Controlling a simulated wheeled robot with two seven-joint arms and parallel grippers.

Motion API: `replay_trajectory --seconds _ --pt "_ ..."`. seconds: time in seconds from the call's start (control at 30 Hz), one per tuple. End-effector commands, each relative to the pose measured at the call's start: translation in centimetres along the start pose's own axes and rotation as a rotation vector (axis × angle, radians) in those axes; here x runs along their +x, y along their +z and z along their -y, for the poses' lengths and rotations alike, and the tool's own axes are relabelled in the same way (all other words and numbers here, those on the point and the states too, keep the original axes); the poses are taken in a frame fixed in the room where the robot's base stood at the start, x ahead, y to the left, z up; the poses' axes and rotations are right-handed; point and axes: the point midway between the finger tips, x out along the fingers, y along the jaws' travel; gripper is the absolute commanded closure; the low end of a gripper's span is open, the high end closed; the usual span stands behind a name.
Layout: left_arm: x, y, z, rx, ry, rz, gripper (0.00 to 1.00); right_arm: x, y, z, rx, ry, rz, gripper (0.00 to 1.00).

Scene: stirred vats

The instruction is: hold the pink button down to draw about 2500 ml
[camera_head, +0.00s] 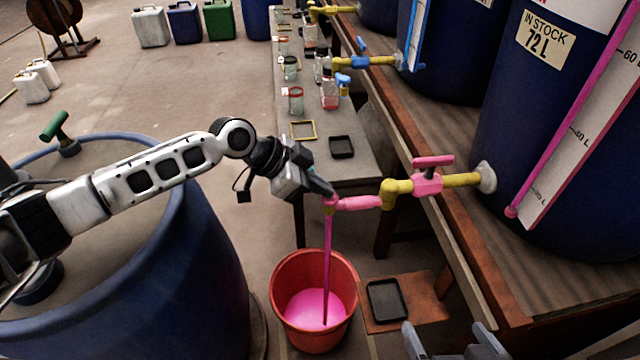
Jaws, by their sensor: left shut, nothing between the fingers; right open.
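My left gripper (325,192) is shut and empty, its fingertips against the pink button (331,199) at the end of the pink spout (358,203). The fingertips partly hide the button. A pink stream (327,255) falls from the spout into the red bucket (285,318), where pink liquid (309,306) covers the bottom. The spout joins a yellow pipe and a pink-handled valve (430,178) on the blue vat (510,130). The vat's label (545,40) reads IN STOCK 72 L. My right gripper (447,338) is open and empty at the bottom edge.
A dark tray (386,299) lies on a brown board (420,312) right of the bucket. A narrow table (355,175) behind holds jars and small trays. A large blue drum (215,270) stands under my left arm. Other vats with blue and yellow taps line the right.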

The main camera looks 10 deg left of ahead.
Motion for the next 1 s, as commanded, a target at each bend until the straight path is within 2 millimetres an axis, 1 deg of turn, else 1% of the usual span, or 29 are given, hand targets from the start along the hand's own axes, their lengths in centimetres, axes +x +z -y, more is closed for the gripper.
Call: replay_trajectory --seconds 0.03,0.73,0.87,0.97,1.0 --pt "0.9 1.5 -0.8 -0.01 0.02 0.031 1.0 0.1 0.1 0.0 0.0 0.0 0.0 0.0" --pt "0.9 1.5 -0.8 -0.01 0.02 0.031 1.0 0.1 0.1 0.0 0.0 0.0 0.0 0.0" --pt "0.4 1.0 -0.7 -0.009 0.019 0.029 1.0 -0.2 -0.3 0.1 0.001 0.0 0.001 0.0" --pt "-0.7 -0.1 -0.6 -0.007 0.015 0.024 1.0 -0.8 -1.1 0.2 0.005 -0.001 0.007 0.0" --pt "-1.3 -0.8 -0.6 -0.006 0.013 0.021 1.0 -1.1 -1.5 0.3 0.008 -0.002 0.012 0.0"
